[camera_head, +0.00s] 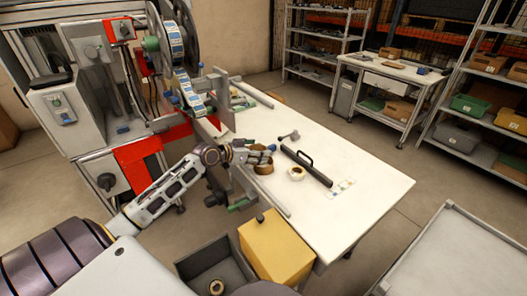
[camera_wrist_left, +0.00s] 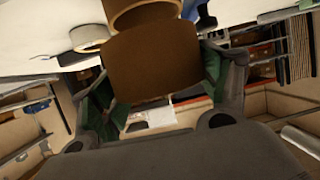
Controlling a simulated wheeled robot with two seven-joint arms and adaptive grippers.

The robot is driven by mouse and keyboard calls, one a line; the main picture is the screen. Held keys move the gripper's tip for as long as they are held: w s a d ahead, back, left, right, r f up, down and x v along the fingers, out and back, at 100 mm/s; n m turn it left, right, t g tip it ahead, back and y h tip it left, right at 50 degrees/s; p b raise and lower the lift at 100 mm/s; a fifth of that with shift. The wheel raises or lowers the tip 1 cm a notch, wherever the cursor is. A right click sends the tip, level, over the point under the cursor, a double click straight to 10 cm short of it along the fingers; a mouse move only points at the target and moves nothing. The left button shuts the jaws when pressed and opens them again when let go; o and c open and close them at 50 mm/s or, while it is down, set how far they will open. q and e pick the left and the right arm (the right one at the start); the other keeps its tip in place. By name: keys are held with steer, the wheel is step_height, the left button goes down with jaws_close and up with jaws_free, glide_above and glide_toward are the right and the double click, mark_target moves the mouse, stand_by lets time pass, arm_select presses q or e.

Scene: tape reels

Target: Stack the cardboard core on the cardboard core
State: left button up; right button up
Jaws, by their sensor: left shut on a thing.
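My left gripper (camera_head: 250,156) is over the white table, near its left side. It is shut on a brown cardboard core (camera_wrist_left: 155,65), which fills the space between its fingers in the left wrist view. A second brown cardboard core (camera_head: 264,167) shows just below the gripper in the head view; its rim also shows at the top of the wrist view (camera_wrist_left: 145,14). The held core overlaps it in the wrist view, and I cannot tell whether they touch. The fingers partly hide the cores in the head view. My right gripper is not in view.
A white roll (camera_head: 296,173) lies right of the cores. A black handled bar (camera_head: 307,166) is beyond it. A labelling machine (camera_head: 130,150) stands left. A yellow box (camera_head: 275,250) and a grey bin (camera_head: 190,262) are in front.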

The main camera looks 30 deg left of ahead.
mark_target(265, 147)
arm_select(q)
steer(key=shift+w+d, duration=0.25)
steer(key=shift+w, duration=0.55)
steer(key=shift+w+d, duration=0.25)
steer(key=shift+w, duration=0.5)
steer(key=shift+f, duration=0.75)
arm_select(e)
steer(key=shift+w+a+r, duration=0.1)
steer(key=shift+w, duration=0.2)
arm_select(q)
steer(key=shift+f, duration=0.35)
steer(key=shift+f+b, duration=0.15)
steer(key=shift+b, duration=0.15)
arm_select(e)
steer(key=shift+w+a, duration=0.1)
arm_select(q)
steer(key=shift+f, duration=0.15)
steer(key=o, duration=1)
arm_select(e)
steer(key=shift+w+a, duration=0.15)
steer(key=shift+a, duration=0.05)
